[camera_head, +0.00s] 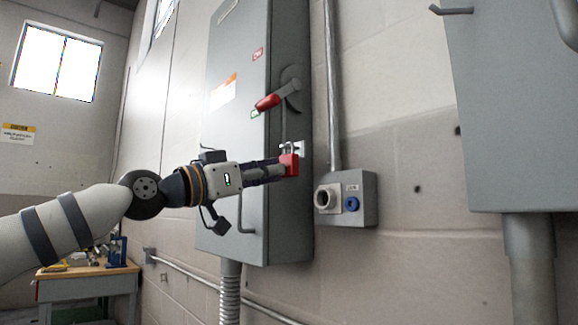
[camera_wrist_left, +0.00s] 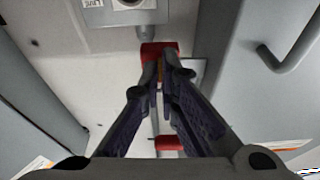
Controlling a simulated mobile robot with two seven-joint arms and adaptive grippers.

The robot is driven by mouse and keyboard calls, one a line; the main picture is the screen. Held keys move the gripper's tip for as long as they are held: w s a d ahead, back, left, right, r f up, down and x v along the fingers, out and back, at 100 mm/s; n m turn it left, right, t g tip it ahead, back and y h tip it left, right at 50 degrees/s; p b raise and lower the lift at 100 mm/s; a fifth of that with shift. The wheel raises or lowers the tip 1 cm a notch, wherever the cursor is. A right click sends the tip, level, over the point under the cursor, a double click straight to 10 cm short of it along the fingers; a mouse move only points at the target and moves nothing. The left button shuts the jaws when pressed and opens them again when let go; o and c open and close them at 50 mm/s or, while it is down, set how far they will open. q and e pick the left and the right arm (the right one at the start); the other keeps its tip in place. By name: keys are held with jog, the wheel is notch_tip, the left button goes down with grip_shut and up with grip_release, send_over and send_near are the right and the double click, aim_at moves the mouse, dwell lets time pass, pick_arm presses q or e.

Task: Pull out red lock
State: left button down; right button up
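The red lock (camera_head: 290,164) hangs by its shackle at a small metal hasp (camera_head: 295,148) on the right edge of the grey switch box (camera_head: 235,110). My left gripper (camera_head: 281,168) reaches in from the left, with its fingertips at the lock. In the left wrist view the fingers (camera_wrist_left: 161,76) are drawn close together, with a thin strip of reddish material between the tips. The lock (camera_wrist_left: 158,48) shows just beyond them, partly hidden by the fingers. My right gripper is in neither view.
A red-gripped switch handle (camera_head: 270,101) sticks out just above the lock. A small grey socket box (camera_head: 346,199) with a blue knob is on the wall to the right, and another grey cabinet (camera_head: 515,120) beyond it.

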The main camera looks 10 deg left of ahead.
pick_arm(q)
jog(key=m+g+b, duration=0.1)
jog(key=m, duration=0.2)
jog(key=m+g+h+b, duration=0.1)
jog(key=m, duration=0.3)
jog(key=shift+w+a+h, duration=0.1)
jog(key=shift+h, duration=0.2)
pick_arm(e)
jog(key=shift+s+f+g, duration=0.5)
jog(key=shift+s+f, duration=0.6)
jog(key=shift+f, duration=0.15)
pick_arm(q)
jog(key=shift+m, duration=0.8)
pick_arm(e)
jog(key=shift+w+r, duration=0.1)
